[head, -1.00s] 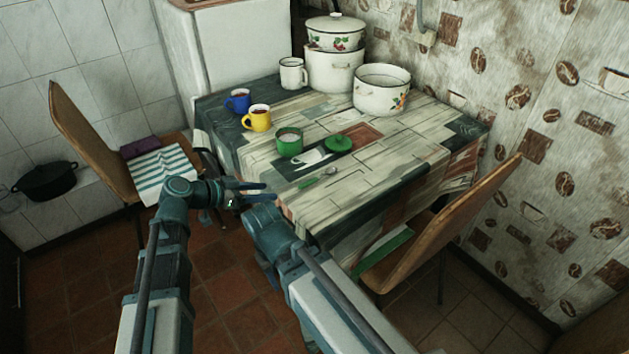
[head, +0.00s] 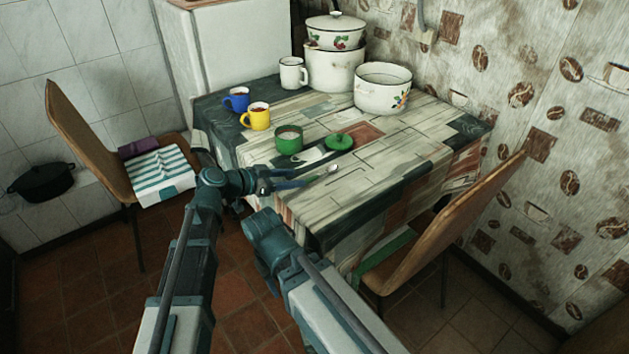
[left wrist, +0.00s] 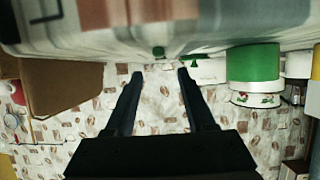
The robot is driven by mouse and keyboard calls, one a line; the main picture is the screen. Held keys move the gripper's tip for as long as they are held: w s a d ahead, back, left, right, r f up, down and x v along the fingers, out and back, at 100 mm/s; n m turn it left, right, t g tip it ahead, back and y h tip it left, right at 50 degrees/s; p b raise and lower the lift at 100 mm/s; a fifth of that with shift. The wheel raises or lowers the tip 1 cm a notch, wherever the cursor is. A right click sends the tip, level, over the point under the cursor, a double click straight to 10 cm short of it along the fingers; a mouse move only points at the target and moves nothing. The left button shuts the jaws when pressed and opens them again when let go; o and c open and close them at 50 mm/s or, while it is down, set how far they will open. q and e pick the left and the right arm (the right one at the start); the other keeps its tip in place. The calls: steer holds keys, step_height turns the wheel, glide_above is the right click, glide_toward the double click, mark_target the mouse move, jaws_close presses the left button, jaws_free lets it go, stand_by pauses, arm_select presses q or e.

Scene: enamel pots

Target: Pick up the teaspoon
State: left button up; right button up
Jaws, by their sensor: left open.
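The teaspoon (head: 332,169) lies on the near part of the table, its metal bowl pointing away to the right and its green handle toward my left gripper. My left gripper (head: 288,180) is at the near table edge, open and level with the handle. In the left wrist view, which is upside down, the green handle end (left wrist: 158,52) shows between and just beyond the two open fingertips (left wrist: 160,70). No contact is visible. My right gripper is not in view; only my right arm shows.
A green mug (head: 289,140) and green lid (head: 339,142) stand behind the spoon. Yellow (head: 257,118) and blue (head: 237,101) mugs, a white mug (head: 292,74) and enamel pots (head: 382,90) are farther back. Chairs flank the table (head: 390,160) left (head: 90,140) and right (head: 450,225).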

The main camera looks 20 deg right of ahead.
mark_target(311, 177)
arm_select(q)
steer(key=shift+f+b+x, duration=0.2)
steer(key=shift+b+x, duration=0.4)
steer(key=shift+x, duration=0.55)
steer(key=shift+f+b+x, duration=0.15)
steer(key=shift+b+x, duration=0.45)
steer(key=shift+x, duration=0.6)
steer(key=shift+d, duration=0.15)
jaws_close()
